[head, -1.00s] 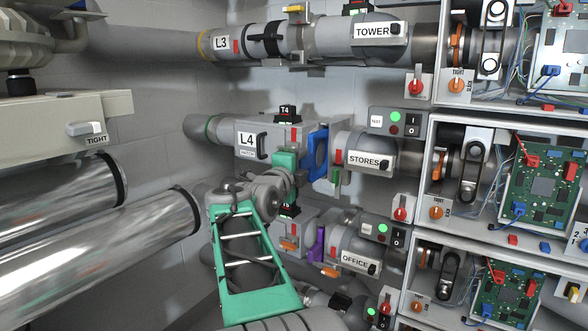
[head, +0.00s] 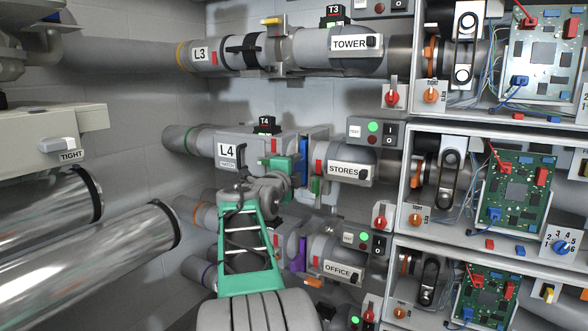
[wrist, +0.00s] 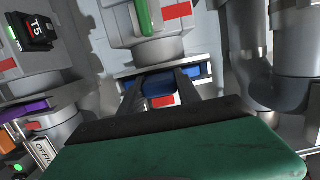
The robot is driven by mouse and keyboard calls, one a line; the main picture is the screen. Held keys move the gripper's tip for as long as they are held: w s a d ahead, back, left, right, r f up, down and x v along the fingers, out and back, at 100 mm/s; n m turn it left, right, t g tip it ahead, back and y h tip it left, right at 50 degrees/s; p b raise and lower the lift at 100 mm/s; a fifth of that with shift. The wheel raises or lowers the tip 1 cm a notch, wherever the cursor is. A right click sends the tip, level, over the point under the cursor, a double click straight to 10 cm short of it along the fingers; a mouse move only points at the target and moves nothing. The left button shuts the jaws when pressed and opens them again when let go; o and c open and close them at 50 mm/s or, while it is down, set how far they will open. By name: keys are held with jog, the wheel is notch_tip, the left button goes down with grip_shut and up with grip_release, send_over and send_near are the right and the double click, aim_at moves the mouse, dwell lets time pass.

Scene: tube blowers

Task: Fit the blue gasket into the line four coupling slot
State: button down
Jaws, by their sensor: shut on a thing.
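The blue gasket (head: 300,168) is at the gap between the grey L4 housing (head: 232,150) and the pipe labelled STORES (head: 345,172). My green gripper (head: 287,168) reaches up beside the L4 housing and hides part of the gasket. In the wrist view, two dark fingers are shut on the blue gasket (wrist: 158,84). It lies between grey coupling edges there, mostly within the line four coupling slot (wrist: 125,73). I cannot tell whether it is fully seated.
Below are a purple gasket (head: 299,254) and the OFFICE pipe (head: 338,268). The L3 line (head: 200,56) runs above. Open control boxes with circuit boards (head: 516,190) stand at right. Shiny ducts (head: 90,255) fill the lower left. A green tab (head: 316,186) sits close by.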

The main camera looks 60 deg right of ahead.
jog(key=shift+d, duration=0.1)
jog(key=c, duration=0.8)
grip_release()
jog(key=shift+o, duration=0.2)
jog(key=v, duration=0.7)
jog(key=shift+a, duration=0.4)
jog(key=shift+s, duration=0.1)
